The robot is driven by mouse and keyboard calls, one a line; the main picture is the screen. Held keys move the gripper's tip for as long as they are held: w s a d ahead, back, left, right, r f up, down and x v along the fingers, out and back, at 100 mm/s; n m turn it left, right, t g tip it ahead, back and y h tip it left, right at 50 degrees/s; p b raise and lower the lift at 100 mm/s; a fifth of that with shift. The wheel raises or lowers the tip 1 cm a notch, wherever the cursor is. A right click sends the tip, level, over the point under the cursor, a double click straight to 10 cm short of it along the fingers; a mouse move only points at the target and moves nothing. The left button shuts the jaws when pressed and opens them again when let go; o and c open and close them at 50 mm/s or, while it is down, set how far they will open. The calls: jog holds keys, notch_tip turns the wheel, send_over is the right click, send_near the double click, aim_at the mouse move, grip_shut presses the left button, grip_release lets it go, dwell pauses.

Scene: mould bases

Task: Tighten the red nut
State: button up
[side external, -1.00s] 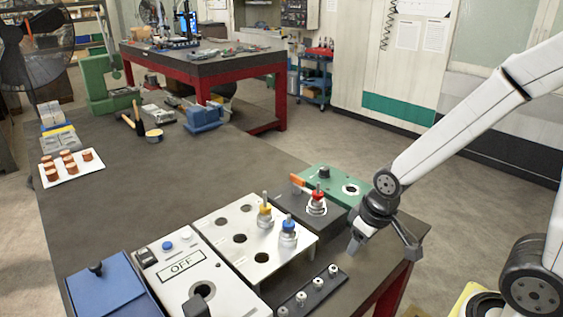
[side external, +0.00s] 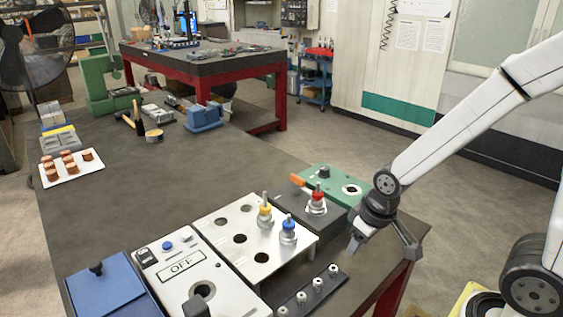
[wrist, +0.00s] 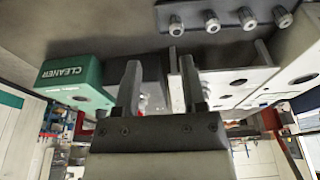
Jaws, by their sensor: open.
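The red nut (side external: 317,197) sits upright on a silver fitting on a dark block (side external: 335,222) with an orange lever. My gripper (side external: 384,247) is open and empty, to the right of that block and apart from it. In the wrist view the two fingers of my gripper (wrist: 161,82) are spread, with the dark block beyond them. A small patch of red shows between the fingers there, mostly hidden.
A white plate (side external: 222,222) with holes carries yellow (side external: 265,210) and blue (side external: 288,224) topped fittings. A green cleaner box (side external: 338,178) stands behind the dark block. A dark rail (side external: 325,289) with several small nuts lies in front. An OFF panel (side external: 172,287) is left.

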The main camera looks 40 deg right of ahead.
jog(key=o, duration=0.4)
jog(key=shift+w, duration=0.1)
jog(key=shift+c, duration=0.2)
notch_tip(320, 180, up, 8)
jog(key=n+g, duration=0.2)
jog(key=n, duration=0.9)
send_over(317, 193)
jog(key=shift+s, duration=0.3)
jog(key=shift+w+d+r+n+g, duration=0.25)
jog(key=shift+w+r+n+g, duration=0.05)
jog(key=shift+w+n, duration=0.1)
jog(key=shift+f, duration=3.95)
grip_shut()
